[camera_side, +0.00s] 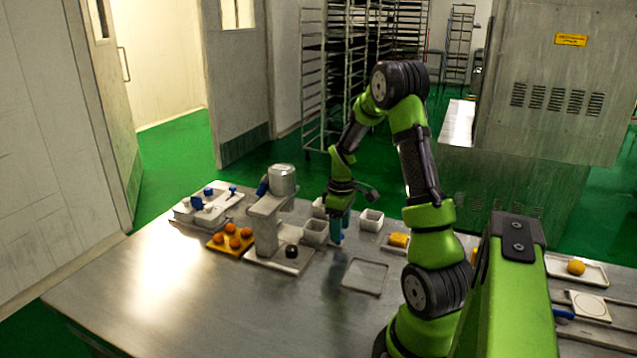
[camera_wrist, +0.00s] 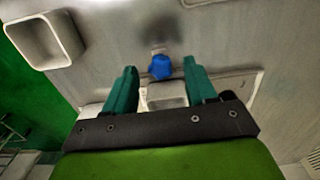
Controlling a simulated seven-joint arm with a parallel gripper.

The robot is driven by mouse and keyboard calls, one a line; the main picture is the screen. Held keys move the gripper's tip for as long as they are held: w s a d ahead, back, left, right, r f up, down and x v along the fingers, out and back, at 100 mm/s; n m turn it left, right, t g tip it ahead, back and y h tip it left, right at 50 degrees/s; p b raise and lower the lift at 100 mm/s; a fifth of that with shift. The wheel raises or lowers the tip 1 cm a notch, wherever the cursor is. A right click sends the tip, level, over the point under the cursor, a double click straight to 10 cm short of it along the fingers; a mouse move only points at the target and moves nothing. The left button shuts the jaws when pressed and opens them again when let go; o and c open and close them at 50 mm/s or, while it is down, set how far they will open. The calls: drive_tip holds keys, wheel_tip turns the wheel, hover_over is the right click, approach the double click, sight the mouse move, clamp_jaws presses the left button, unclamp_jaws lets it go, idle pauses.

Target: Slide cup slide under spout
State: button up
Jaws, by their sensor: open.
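The machine (camera_side: 266,225) stands left of my gripper (camera_side: 337,238) in the side view, with a metal hopper (camera_side: 282,178) on top and a flat base plate (camera_side: 262,256) below. A small dark round piece (camera_side: 292,251) sits on that plate. In the wrist view my gripper (camera_wrist: 160,66) is open, with its two teal fingers apart. A blue knob (camera_wrist: 160,68) on a metal stem shows between the fingertips, and I cannot tell its depth. A pale square-rimmed container (camera_wrist: 165,94) shows between the fingers, partly hidden by the gripper body. I cannot make out the cup slide for sure.
White bins (camera_side: 315,231) (camera_side: 371,220) stand close to my gripper; one bin (camera_wrist: 74,45) shows in the wrist view. An orange tray (camera_side: 218,247) with orange balls lies left of the machine. A flat empty tray (camera_side: 365,276) lies in front. The table's front left is clear.

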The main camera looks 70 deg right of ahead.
drive_tip(key=shift+f, duration=0.7)
clamp_jaws()
